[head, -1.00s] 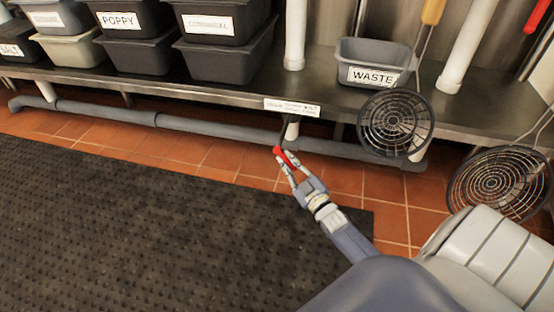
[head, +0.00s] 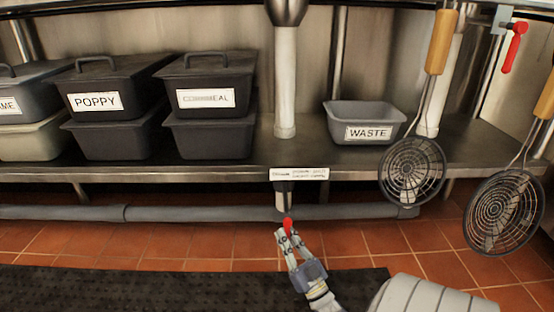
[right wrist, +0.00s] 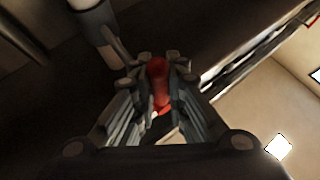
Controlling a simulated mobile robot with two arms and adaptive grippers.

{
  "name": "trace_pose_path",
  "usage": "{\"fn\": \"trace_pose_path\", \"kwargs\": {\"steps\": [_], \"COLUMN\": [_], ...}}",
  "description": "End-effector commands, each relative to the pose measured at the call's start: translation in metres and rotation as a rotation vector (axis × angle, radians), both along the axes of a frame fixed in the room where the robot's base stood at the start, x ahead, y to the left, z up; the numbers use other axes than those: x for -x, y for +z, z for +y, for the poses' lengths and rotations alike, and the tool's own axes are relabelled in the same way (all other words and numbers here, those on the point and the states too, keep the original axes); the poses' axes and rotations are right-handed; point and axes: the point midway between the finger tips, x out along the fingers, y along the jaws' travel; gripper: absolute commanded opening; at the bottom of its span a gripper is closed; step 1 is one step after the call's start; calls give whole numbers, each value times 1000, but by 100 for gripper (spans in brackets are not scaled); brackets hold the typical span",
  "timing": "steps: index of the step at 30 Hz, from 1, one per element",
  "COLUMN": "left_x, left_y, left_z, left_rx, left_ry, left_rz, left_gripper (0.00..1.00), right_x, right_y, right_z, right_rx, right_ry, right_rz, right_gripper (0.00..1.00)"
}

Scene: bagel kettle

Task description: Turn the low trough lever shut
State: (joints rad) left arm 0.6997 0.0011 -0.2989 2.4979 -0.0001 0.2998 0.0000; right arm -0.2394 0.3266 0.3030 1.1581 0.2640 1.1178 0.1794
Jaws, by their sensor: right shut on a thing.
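The low trough lever has a red handle (head: 288,226) and sits below the shelf edge, by the grey horizontal pipe (head: 220,214). A white label (head: 299,174) is on the shelf edge just above it. My right gripper (head: 287,234) is shut on the red handle, with its fingers on either side. In the right wrist view the red handle (right wrist: 158,85) lies between the fingers, which hide part of it. My left gripper is not in view.
A steel shelf (head: 330,175) overhangs the lever. Two skimmers hang to the right, the nearer skimmer (head: 412,170) beside the waste bin (head: 365,122). Another red-handled lever (head: 514,46) is at upper right. Tiled floor (head: 200,240) and a black mat (head: 150,290) lie in front.

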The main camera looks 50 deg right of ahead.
Motion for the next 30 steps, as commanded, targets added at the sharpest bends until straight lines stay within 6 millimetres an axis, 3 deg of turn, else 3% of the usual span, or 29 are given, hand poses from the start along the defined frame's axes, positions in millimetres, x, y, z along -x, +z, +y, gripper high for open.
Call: {"fn": "trace_pose_path", "kwargs": {"steps": [14, 15, 18, 30], "left_x": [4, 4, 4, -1], "left_y": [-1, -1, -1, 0], "left_z": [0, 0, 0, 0], "left_rx": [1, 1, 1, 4], "left_ry": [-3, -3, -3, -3], "left_rz": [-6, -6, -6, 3], "left_gripper": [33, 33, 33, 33], "right_x": [4, 4, 4, 4], "right_y": [-1, -1, -1, 0], "right_z": [-1, -1, -1, -1], "right_rx": [-13, -13, -13, -12], "right_ry": [1, 1, 1, 0], "right_rz": [-12, -12, -12, -12], "right_gripper": [0, 15, 34, 34]}}
